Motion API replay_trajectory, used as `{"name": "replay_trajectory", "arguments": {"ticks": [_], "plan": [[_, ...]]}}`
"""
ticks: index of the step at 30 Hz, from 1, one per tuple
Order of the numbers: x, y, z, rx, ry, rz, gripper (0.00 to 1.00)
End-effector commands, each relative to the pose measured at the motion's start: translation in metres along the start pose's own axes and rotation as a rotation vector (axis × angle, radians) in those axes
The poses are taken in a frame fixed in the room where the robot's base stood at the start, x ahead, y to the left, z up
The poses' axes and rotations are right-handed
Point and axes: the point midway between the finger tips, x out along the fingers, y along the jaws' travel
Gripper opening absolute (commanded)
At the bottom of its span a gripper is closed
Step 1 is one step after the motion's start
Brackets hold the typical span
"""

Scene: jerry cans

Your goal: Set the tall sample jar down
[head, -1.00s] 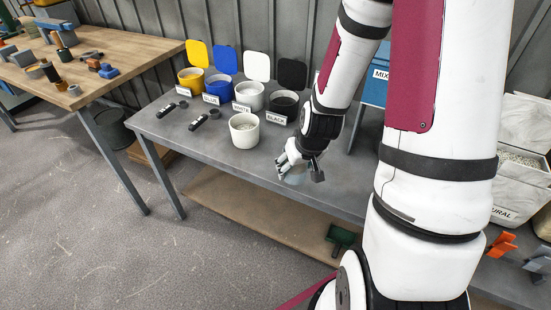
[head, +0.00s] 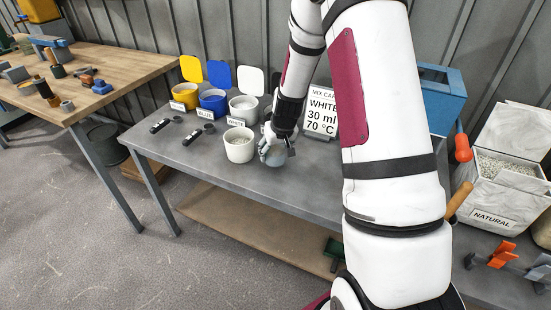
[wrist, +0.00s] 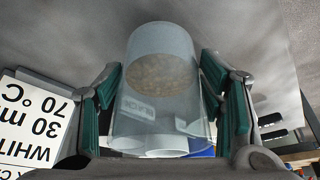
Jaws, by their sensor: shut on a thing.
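The tall sample jar (wrist: 155,105) is clear, with beige grains showing through it, and fills the middle of the wrist view. My gripper (wrist: 166,98) is shut on it, with a teal pad on each side. In the head view my gripper (head: 276,152) is low over the grey bench (head: 310,175), just right of a white tub (head: 239,147). The jar is mostly hidden there by my gripper, and I cannot tell whether its base touches the bench.
Yellow (head: 191,92), blue (head: 213,101) and white (head: 243,108) lidded tubs stand behind. A mix card (head: 321,112) reads WHITE 30 ml 70 °C. Two dark tools lie at the left. A NATURAL pellet box (head: 497,205) stands right. Bare bench lies in front of my gripper.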

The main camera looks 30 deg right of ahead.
Motion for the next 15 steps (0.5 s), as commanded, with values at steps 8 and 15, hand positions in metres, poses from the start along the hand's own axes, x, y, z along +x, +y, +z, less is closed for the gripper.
{"name": "replay_trajectory", "arguments": {"ticks": [8,15], "plan": [[0.028,0.001,0.012,0.002,-0.004,0.000,0.27],[0.032,0.000,0.013,0.000,0.000,0.000,0.27]]}}
